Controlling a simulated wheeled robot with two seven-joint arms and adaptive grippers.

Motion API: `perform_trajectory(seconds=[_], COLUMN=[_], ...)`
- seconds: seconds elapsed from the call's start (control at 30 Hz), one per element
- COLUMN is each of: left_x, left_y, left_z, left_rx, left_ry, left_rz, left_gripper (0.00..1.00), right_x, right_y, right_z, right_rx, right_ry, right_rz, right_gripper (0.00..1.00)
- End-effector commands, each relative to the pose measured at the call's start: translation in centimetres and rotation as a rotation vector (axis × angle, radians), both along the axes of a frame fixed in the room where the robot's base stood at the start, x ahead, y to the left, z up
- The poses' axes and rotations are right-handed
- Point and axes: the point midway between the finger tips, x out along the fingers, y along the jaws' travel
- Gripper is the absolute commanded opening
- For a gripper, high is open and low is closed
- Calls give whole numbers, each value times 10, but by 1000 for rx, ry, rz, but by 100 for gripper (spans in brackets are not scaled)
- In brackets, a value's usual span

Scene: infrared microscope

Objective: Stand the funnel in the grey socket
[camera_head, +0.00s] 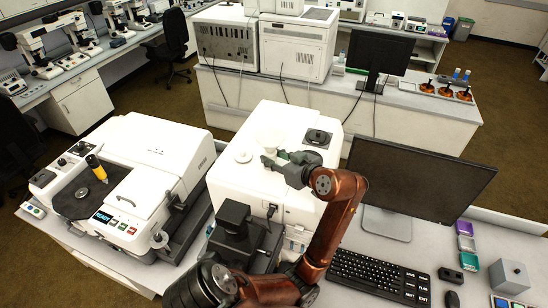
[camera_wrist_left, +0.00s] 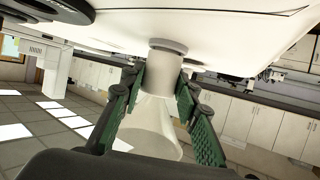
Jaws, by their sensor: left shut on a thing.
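The pale translucent funnel (camera_head: 268,138) is above the white instrument's top (camera_head: 285,115) in the head view. My left gripper (camera_head: 268,160) is shut on it. In the left wrist view, whose picture is upside down, the green-padded fingers hold the funnel (camera_wrist_left: 150,115) on both sides near its neck. Its wide cone faces up and its white stem points down. The stem's end meets a light grey ring (camera_wrist_left: 167,46) at the instrument's top, which looks like the grey socket. I cannot tell how far the stem sits inside it. My right gripper is not in view.
A black round fitting (camera_head: 318,137) is right of the funnel, and a flat pale disc (camera_head: 243,156) is to its left. A monitor (camera_head: 420,180) and keyboard (camera_head: 380,275) stand at right. Another white instrument (camera_head: 150,150) stands at left.

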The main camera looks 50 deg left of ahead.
Motion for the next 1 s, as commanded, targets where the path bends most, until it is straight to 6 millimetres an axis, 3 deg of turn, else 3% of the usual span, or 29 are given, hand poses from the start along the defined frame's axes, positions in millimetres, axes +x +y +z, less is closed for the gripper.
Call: perform_trajectory(seconds=[0.6,0.63,0.9,1.0], left_x=[0,0,0,0], left_y=[0,0,0,0], left_z=[-5,-4,-4,-4], left_rx=[-1,0,0,0], left_ry=[1,0,0,0], left_rz=[0,0,0,0], left_gripper=[4,31,49,49], right_x=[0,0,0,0], right_y=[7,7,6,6], right_z=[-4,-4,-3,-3], right_rx=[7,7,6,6], right_ry=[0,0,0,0], right_rz=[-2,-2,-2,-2], right_gripper=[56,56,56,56])
